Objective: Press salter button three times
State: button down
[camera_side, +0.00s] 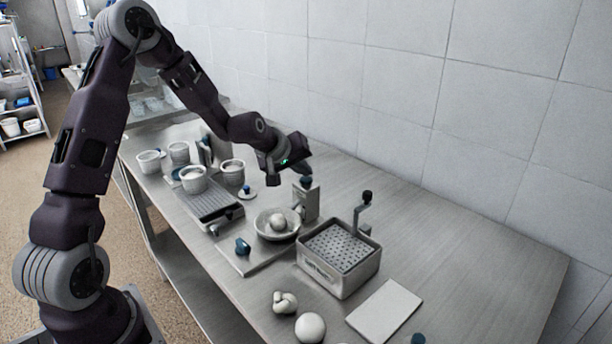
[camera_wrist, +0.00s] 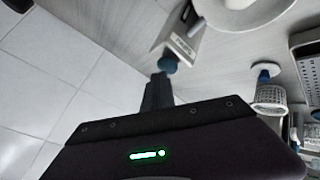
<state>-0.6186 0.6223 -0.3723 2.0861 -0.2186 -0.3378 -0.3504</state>
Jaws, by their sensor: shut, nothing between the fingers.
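The salter (camera_side: 305,204) is a pale, boxy dispenser standing upright behind a bowl, with a dark blue round button (camera_side: 306,182) on top. In the wrist view the salter (camera_wrist: 181,44) carries lettering on its side, and its blue button (camera_wrist: 167,64) faces my fingers. My gripper (camera_side: 303,171) is shut and empty, its fingertips just above the button. In the wrist view the fingertips (camera_wrist: 160,77) are right at the button. I cannot tell whether they touch it.
A bowl (camera_side: 262,232) holding a pale round item stands in front of the salter. A perforated basket (camera_side: 372,262) with an upright knobbed handle is to the right. Several cups and a dark-ended scale-like tray (camera_side: 213,203) are to the left. The table's far right is clear.

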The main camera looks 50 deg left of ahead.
aim_at(304, 180)
jog(key=shift+r, duration=1)
notch_tip(304, 180, up, 5)
jog(key=shift+r, duration=0.1)
dwell(0.6)
